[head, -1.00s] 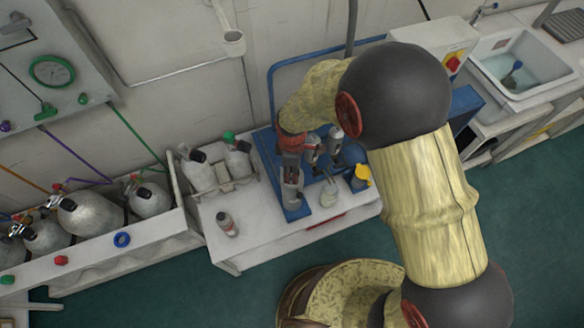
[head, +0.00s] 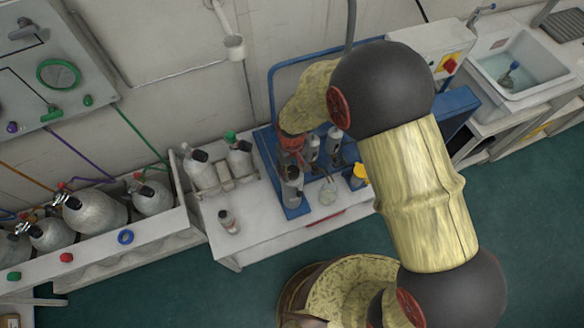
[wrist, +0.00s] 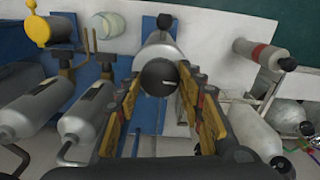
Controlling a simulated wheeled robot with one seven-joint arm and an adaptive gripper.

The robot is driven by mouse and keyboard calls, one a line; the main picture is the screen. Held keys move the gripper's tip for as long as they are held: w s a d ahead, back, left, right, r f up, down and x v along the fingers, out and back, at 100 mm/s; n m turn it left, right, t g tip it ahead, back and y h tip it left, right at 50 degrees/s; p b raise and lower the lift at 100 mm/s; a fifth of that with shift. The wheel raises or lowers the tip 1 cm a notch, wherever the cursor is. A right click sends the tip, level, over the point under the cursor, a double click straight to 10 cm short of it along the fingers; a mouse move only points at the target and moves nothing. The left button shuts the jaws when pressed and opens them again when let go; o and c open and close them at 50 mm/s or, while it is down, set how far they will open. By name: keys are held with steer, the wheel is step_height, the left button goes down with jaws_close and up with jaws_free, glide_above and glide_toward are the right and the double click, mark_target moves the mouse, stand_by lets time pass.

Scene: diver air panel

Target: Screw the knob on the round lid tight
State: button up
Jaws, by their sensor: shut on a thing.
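In the wrist view a dark round knob (wrist: 158,77) sits between the two yellow-and-black fingers of my gripper (wrist: 160,90). The gripper is shut on it. A light grey round part (wrist: 157,50), apparently the lid or body under the knob, shows just beyond it; how far the knob is screwed down cannot be told. In the head view my gripper (head: 291,153) is at the left side of the blue rack, largely hidden by my arm. A grey cylinder with a dark top (head: 292,188) stands just below it in the picture.
Grey cylinders (wrist: 88,112) lie close to the left of my gripper in the wrist view. A yellow-lidded cup (wrist: 45,28) and a clear jar (wrist: 106,22) are beyond them.

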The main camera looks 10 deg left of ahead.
mark_target(292, 171)
steer(key=m, duration=0.4)
steer(key=shift+m+p, duration=0.3)
steer(key=shift+p, duration=0.1)
steer(key=m, duration=0.4)
steer(key=shift+m, duration=0.3)
steer(key=m+p, duration=0.1)
steer(key=m, duration=0.3)
steer(key=shift+m, duration=1.9)
steer(key=o, duration=1.1)
steer(key=shift+o, duration=0.3)
step_height(292, 171, up, 12)
